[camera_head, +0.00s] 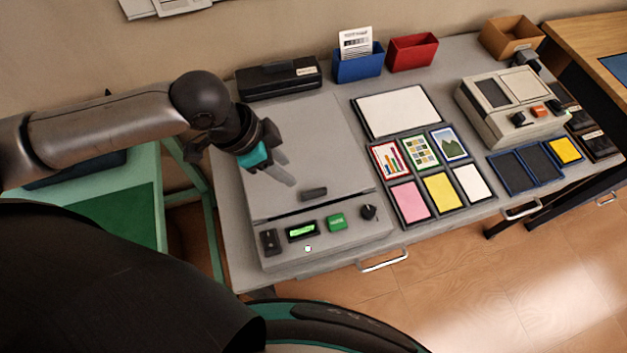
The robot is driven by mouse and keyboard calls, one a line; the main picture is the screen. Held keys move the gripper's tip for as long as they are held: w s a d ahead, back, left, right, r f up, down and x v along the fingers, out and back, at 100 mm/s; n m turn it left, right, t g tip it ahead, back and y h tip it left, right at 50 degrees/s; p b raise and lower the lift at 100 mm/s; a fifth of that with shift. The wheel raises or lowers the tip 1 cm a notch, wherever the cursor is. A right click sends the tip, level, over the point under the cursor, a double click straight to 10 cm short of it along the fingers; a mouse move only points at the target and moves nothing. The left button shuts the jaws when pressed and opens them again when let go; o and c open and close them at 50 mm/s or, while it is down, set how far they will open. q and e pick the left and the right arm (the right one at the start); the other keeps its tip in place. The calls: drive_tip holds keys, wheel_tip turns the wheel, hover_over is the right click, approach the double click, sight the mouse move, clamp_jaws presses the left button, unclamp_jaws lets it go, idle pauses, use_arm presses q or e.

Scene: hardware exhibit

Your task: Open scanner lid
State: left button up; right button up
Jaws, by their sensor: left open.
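The scanner (330,248) is a grey flat box on the left part of the grey table. Its lid (320,140) lies flat and looks closed, with a dark handle (314,194) near its front edge. The front panel has a green display (302,231), a green button (337,222), a dark switch and a dark knob. My left gripper (284,172) is open and empty above the left part of the lid, behind and left of the handle. It covers part of the lid. Whether its fingertips touch the lid cannot be told. My right gripper is not in view.
A black device (279,78) stands behind the scanner. A blue bin (358,66) with papers and a red bin (412,50) stand at the back. Right of the scanner lie a white panel (397,111) and several framed cards. A beige device (514,104) stands farther right.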

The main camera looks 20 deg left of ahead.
sight(313, 192)
use_arm(q)
drive_tip(key=b+x, duration=0.2)
drive_tip(key=x, duration=1)
drive_tip(key=shift+d+f, duration=0.2)
drive_tip(key=shift+f, duration=0.05)
drive_tip(key=shift+w+d+f, duration=0.1)
drive_tip(key=shift+f, duration=0.35)
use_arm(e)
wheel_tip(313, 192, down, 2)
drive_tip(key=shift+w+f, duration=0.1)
use_arm(q)
drive_tip(key=shift+c, duration=0.4)
clamp_jaws()
